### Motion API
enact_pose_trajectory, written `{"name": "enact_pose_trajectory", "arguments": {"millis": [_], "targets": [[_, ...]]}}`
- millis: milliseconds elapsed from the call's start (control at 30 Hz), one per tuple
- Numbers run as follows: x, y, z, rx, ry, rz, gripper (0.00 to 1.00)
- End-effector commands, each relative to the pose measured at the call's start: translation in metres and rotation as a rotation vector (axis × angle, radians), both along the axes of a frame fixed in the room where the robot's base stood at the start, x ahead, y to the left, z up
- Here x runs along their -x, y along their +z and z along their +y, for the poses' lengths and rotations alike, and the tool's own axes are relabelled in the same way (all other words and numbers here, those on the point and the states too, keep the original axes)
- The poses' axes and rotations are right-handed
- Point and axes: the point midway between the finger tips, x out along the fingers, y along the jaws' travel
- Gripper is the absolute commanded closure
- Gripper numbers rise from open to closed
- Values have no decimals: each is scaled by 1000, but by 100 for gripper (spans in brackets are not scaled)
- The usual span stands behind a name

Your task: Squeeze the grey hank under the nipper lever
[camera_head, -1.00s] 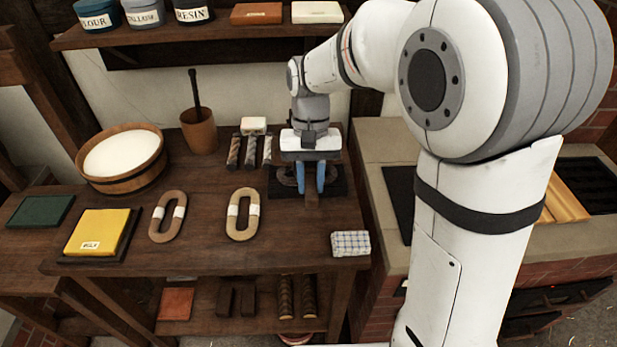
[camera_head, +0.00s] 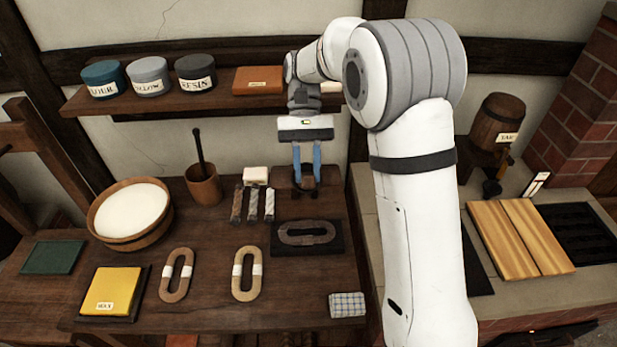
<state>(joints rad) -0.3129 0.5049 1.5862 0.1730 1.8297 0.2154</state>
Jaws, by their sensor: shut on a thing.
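The grey hank (camera_head: 307,233) is a dark oval loop lying flat on a black base plate (camera_head: 328,248) at the right of the workbench. My gripper (camera_head: 306,182) is above and behind the hank, its two blue fingers pointing down. It is shut on a dark brown wooden piece (camera_head: 304,183), apparently the end of the nipper lever, raised at the back of the plate. The rest of the lever is mostly hidden behind the fingers. Nothing covers the hank.
Two tan hanks (camera_head: 249,273) (camera_head: 176,275) lie left of the plate. A checked cloth (camera_head: 347,305) is at the front right corner. Several short rope samples (camera_head: 253,206) and a mortar (camera_head: 203,186) stand behind. A shelf with tins (camera_head: 149,76) overhangs the bench.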

Motion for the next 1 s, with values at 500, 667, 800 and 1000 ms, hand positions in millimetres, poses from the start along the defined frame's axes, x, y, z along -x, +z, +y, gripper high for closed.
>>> {"name": "enact_pose_trajectory", "arguments": {"millis": [500,667,800,1000], "targets": [[-26,20,-5,0,-19,85,100],[-26,20,-6,0,-22,85,100],[-27,20,-6,0,-24,84,75],[-27,20,-6,1,-24,84,59]]}}
